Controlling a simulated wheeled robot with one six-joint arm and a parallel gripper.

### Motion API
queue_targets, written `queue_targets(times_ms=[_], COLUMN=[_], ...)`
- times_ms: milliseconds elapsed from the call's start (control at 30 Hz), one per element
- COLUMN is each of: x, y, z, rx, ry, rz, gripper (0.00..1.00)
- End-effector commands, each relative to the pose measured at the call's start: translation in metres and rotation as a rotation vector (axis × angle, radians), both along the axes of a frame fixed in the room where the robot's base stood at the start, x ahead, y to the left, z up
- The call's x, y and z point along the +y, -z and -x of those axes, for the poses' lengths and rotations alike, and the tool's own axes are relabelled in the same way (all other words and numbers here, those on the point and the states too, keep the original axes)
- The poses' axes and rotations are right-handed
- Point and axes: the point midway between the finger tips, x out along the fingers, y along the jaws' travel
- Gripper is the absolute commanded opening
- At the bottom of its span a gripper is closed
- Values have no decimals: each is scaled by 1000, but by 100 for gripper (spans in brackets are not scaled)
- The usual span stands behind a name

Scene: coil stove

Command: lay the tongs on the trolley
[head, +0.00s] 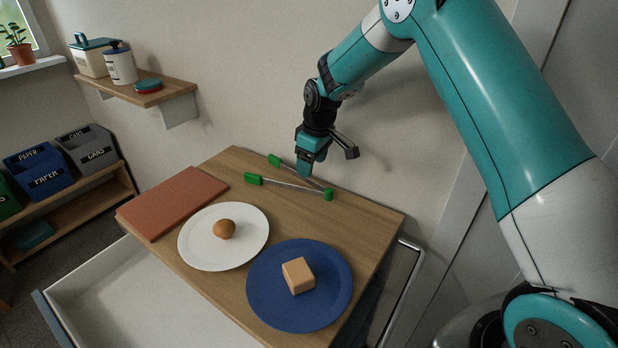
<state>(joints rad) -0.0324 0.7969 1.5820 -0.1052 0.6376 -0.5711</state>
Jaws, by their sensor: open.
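The tongs (292,185) have thin metal arms and green ends. They lie spread on the wooden top of the trolley (340,224), along its back edge near the wall. My gripper (328,162) is open and empty. It is over the tongs' right half, in front of the wall, and hides part of their rear arm. I cannot tell exactly how far above the tongs it is.
A white plate (196,249) with a brown egg-like item (224,229), a blue plate (265,302) with a tan block (298,276), and a reddish board (172,202) take up the trolley's front and left. A drawer (105,300) stands open below. A metal rail (408,290) is at right.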

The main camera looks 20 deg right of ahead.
Motion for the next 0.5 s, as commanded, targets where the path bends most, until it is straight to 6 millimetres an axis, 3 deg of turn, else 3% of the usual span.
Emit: queue_targets(times_ms=[200, 367, 500], x=[-4, -3, 14], y=[-41, -57, -83], z=[5, 8, 34], rx=[-2, 0, 0], ry=[0, 0, -1], rz=[0, -3, -28], gripper=[65, 65, 65])
